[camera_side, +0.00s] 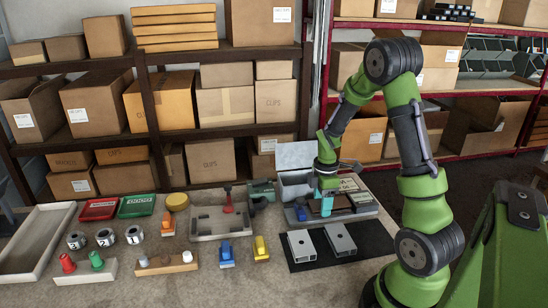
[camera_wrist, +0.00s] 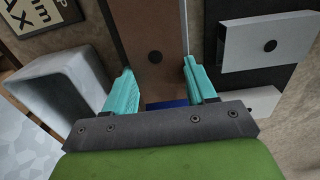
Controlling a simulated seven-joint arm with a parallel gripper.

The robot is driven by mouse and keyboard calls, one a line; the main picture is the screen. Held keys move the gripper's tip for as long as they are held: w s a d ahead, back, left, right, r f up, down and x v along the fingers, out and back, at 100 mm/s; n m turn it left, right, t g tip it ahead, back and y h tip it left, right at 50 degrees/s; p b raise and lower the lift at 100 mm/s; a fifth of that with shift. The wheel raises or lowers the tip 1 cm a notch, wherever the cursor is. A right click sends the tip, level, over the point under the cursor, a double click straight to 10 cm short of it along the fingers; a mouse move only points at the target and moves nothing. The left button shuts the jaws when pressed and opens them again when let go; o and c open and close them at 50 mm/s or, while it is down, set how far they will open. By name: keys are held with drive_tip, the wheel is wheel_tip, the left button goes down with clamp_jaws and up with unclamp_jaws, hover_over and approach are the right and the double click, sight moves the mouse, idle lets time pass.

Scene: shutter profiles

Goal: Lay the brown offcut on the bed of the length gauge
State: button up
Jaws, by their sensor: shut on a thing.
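The brown offcut (camera_wrist: 140,30) is a flat brown strip with a dark round hole, seen in the wrist view between the two teal fingers. My gripper (camera_wrist: 160,85) is shut on it, one finger along each side. In the side view my gripper (camera_side: 327,205) points down over the length gauge (camera_side: 362,213), a grey base with a sign behind it. I cannot tell whether the offcut touches the bed. A blue part (camera_wrist: 165,104) shows below the offcut in the wrist view.
A black mat (camera_side: 310,263) with two grey profiles (camera_side: 302,246) lies in front of the gauge. A grey bin (camera_side: 295,187) stands close to my gripper's left. A tray fixture (camera_side: 205,234), clamps and coloured parts fill the table to the left. Shelves of boxes stand behind.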

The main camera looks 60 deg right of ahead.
drive_tip(key=o, duration=1)
drive_tip(key=shift+f, duration=0.15)
drive_tip(key=shift+o, duration=0.2)
wheel_tip(320, 180, up, 13)
drive_tip(key=s+a+r+m+t, duration=0.1)
drive_tip(key=a+r+m+t, duration=0.1)
drive_tip(key=a, duration=0.6)
drive_tip(key=s+a+r+m+t+y, duration=0.1)
drive_tip(key=s+a+r+m+t, duration=0.1)
drive_tip(key=a+r+m, duration=0.2)
drive_tip(key=s+a+r+m+t+y, duration=0.1)
drive_tip(key=s+a+r+m+t, duration=0.1)
drive_tip(key=a+m, duration=0.5)
drive_tip(key=a+r+t, duration=0.1)
drive_tip(key=a, duration=0.4)
drive_tip(key=shift+a+r, duration=0.15)
drive_tip(key=shift+r, duration=0.15)
